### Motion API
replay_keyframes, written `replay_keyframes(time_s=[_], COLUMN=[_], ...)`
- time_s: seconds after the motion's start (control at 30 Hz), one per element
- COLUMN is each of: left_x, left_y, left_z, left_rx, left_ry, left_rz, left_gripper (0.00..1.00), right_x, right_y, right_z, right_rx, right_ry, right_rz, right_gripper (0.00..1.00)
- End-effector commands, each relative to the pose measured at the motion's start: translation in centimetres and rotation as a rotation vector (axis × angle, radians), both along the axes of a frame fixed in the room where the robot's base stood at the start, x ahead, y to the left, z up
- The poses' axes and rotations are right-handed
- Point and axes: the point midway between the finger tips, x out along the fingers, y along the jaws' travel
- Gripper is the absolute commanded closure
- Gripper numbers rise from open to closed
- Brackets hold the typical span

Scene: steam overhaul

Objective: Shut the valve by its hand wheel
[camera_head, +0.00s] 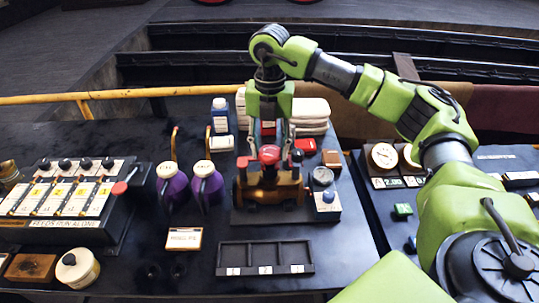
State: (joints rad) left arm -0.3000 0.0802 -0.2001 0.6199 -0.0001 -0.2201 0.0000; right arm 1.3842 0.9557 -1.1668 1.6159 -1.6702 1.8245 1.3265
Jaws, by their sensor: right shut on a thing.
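The valve (268,186) is a brass-coloured body on a dark base plate near the middle of the black bench. Its red hand wheel (268,154) sits on top, partly hidden by my gripper. My right gripper (268,146) comes down from above, with its fingers on either side of the wheel, and is shut on it. How far the wheel is turned cannot be told. My left gripper is not in view.
A gauge (322,176) stands just right of the valve. Two purple jugs (207,186) stand to its left, and an empty dark tray (264,256) lies in front. A yellow rail (150,93) edges the bench.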

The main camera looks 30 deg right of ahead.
Motion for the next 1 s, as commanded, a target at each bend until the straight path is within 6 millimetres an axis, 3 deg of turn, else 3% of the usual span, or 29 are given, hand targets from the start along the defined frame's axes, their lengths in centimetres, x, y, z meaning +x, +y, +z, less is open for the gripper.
replay_keyframes(time_s=[0.13, 0.47, 0.8, 1.0], left_x=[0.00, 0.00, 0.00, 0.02], left_y=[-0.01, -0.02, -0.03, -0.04], left_z=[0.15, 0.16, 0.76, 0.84], left_rx=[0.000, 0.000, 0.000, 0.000], left_ry=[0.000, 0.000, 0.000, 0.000], left_rz=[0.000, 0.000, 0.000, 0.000], left_gripper=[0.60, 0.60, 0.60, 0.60], right_x=[-0.01, -0.01, 0.01, 0.02], right_y=[0.00, -0.01, -0.01, -0.01], right_z=[0.03, 0.02, 0.10, 0.02], right_rx=[0.000, 0.000, 0.001, 0.000], right_ry=[0.000, 0.000, -0.001, 0.000], right_rz=[-0.106, -0.133, -0.507, -0.609], right_gripper=[0.80, 0.80, 0.80, 0.80])
